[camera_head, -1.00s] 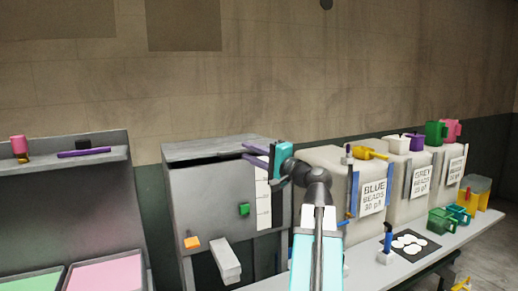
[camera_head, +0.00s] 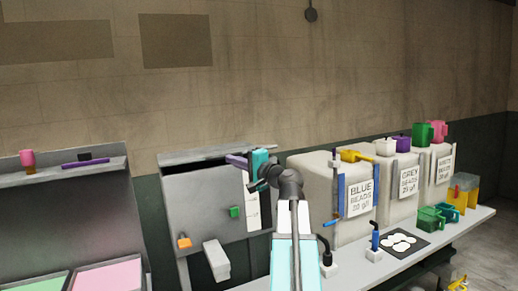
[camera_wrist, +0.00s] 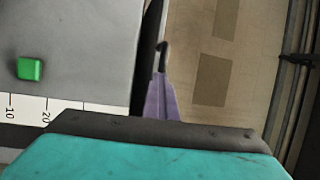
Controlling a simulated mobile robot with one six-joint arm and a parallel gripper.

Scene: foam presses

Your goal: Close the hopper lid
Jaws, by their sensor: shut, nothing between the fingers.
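The hopper is a grey box (camera_head: 200,200) left of the bead bins in the head view. Its grey lid (camera_head: 195,153) is raised a little, with a dark gap under its front edge. My gripper (camera_head: 234,161) has a teal body and purple fingers. The fingers are together and empty, near the right end of the lid's front edge; I cannot tell if they touch it. In the wrist view the shut fingers (camera_wrist: 162,98) lie beside a dark gap, with the hopper's front face (camera_wrist: 75,50) on the left.
The front face carries a green button (camera_head: 234,211), an orange knob (camera_head: 184,242) and a scale strip (camera_head: 253,208). A grey chute (camera_head: 216,260) sticks out below. The blue beads bin (camera_head: 325,190) stands close right of my arm. A shelf panel (camera_head: 70,215) stands left.

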